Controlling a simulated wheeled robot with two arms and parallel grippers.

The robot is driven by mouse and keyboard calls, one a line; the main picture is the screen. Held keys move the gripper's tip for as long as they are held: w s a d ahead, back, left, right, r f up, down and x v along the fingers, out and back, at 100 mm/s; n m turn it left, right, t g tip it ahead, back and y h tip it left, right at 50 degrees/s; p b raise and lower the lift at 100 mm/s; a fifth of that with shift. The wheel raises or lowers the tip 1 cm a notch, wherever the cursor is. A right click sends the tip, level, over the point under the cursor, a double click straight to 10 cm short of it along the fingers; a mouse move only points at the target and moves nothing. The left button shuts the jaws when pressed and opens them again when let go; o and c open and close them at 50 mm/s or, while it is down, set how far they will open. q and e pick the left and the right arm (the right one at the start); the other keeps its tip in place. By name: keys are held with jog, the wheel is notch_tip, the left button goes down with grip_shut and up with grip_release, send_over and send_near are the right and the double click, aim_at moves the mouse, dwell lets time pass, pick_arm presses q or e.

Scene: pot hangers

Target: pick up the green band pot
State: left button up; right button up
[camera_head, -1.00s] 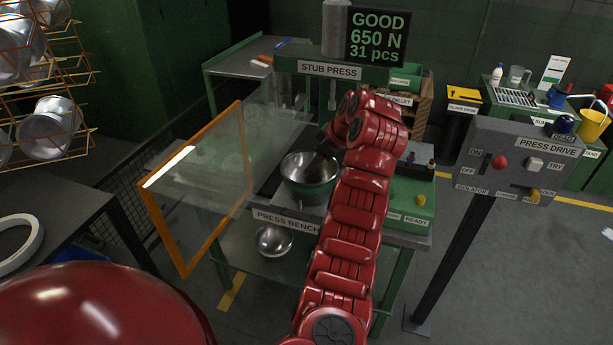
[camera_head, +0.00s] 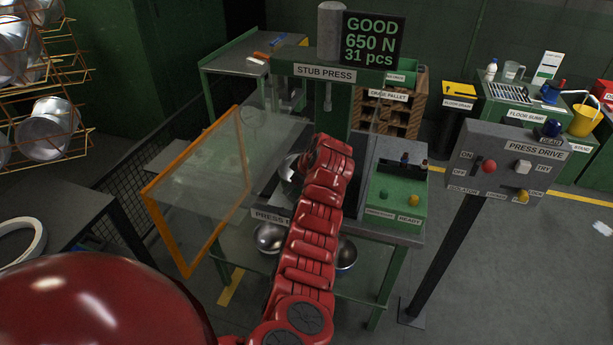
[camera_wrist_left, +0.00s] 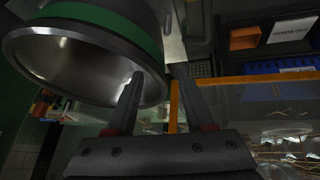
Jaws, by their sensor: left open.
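The green band pot (camera_head: 288,168) stands on the press bench in the head view, mostly hidden behind my red arm. In the left wrist view the pot (camera_wrist_left: 105,20) is large and close at upper left, a steel vessel with a green band and its open mouth showing. My left gripper (camera_wrist_left: 157,85) is open there. One finger lies across the pot's mouth and the other shows just outside its rim. I cannot tell whether either finger touches the wall. The left gripper is hidden behind the arm in the head view. My right gripper is not in view.
The stub press (camera_head: 325,72) rises behind the pot. A clear guard panel with an orange frame (camera_head: 166,236) stands at left. A green button box (camera_head: 397,196) sits on the bench's right side. Steel bowls (camera_head: 270,237) are on the shelf below. The press drive panel (camera_head: 508,160) stands at right.

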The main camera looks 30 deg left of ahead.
pick_arm(q)
jog(key=shift+f, duration=0.15)
grip_shut()
jog(key=shift+a, duration=0.1)
dwell(1.2)
